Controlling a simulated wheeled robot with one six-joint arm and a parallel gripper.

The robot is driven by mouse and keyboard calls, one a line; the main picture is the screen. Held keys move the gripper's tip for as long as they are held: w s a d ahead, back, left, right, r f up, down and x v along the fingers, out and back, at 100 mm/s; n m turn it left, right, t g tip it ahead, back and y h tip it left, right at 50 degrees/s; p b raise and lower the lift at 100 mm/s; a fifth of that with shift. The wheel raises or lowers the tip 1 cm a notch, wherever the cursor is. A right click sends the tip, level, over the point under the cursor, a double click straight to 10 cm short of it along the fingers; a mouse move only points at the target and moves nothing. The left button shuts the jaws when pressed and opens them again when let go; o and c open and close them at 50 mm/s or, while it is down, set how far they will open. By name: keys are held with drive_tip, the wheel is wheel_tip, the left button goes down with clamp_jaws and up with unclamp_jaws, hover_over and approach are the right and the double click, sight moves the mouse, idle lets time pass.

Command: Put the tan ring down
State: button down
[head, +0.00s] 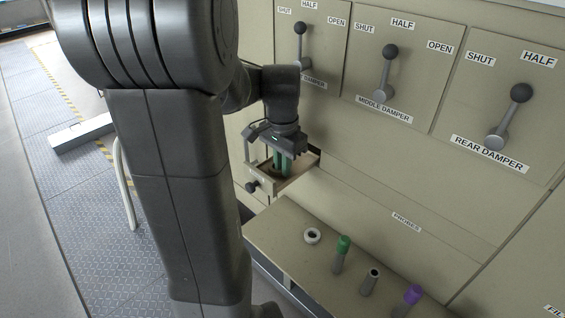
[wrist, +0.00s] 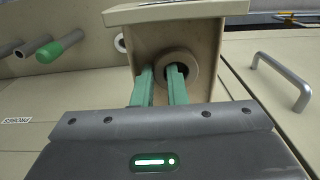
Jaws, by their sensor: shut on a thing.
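The tan ring (wrist: 190,62) shows in the wrist view at the open box-like drawer (wrist: 180,13), with its round hole facing the camera. My gripper (wrist: 160,78) is shut on the ring's wall, one green finger at the hole and the other outside the ring on the left. In the head view my gripper (head: 283,165) points down into the small open drawer (head: 298,183). The ring cannot be made out clearly there behind the fingers. I cannot tell whether the ring touches the drawer floor.
A ledge in front holds a white ring (head: 312,236), a green-topped cylinder (head: 341,250), a grey tube (head: 370,282) and a purple-topped cylinder (head: 413,295). Damper levers (head: 388,65) stick out of the panel above. A metal handle (wrist: 285,80) is right of the drawer in the wrist view.

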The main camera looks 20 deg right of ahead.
drive_tip(key=shift+f, duration=0.15)
drive_tip(key=c, duration=1.7)
unclamp_jaws()
wheel_tip(320, 180, up, 12)
drive_tip(key=shift+r+b, duration=0.2)
drive_tip(key=shift+b, duration=0.1)
